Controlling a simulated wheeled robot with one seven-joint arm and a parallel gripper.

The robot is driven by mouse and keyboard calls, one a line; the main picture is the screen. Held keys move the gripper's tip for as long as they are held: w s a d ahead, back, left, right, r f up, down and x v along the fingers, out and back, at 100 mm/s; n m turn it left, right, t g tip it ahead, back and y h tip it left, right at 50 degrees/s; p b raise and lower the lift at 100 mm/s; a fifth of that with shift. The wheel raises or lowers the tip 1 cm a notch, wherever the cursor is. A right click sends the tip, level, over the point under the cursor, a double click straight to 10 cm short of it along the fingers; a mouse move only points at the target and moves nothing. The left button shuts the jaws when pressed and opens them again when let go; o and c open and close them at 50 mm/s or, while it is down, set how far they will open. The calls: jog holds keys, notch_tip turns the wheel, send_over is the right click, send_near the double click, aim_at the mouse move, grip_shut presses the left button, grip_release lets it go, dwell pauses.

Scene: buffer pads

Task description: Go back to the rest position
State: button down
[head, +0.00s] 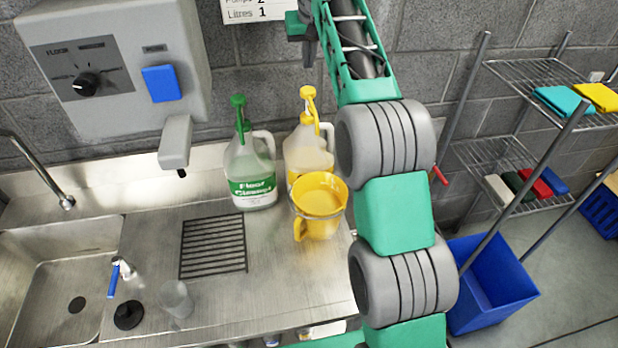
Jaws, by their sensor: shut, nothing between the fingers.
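My arm rises through the right middle of the head view and bends toward the top. My gripper (309,58) is high up near the wall, beside the upper arm link, with its grey fingers shut and empty. It is above the counter and apart from the bottles and the jug. Part of it is hidden behind my arm link.
A floor cleaner bottle (254,172), a yellow-pump bottle (303,152) and a yellow jug (318,222) stand on the steel counter (275,285). A dispenser (118,65) hangs at left above the sink (50,270). A wire shelf (540,72) and blue bin (497,285) stand right.

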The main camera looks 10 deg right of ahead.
jog(key=s+b, duration=0.1)
jog(key=s, duration=0.6)
jog(key=shift+f, duration=0.15)
jog(key=s+f+b, duration=0.1)
jog(key=s+f, duration=0.9)
jog(key=s, duration=0.4)
jog(key=s+f+b, duration=0.2)
jog(key=s+f, duration=0.8)
jog(key=s, duration=0.4)
jog(key=shift+s, duration=0.4)
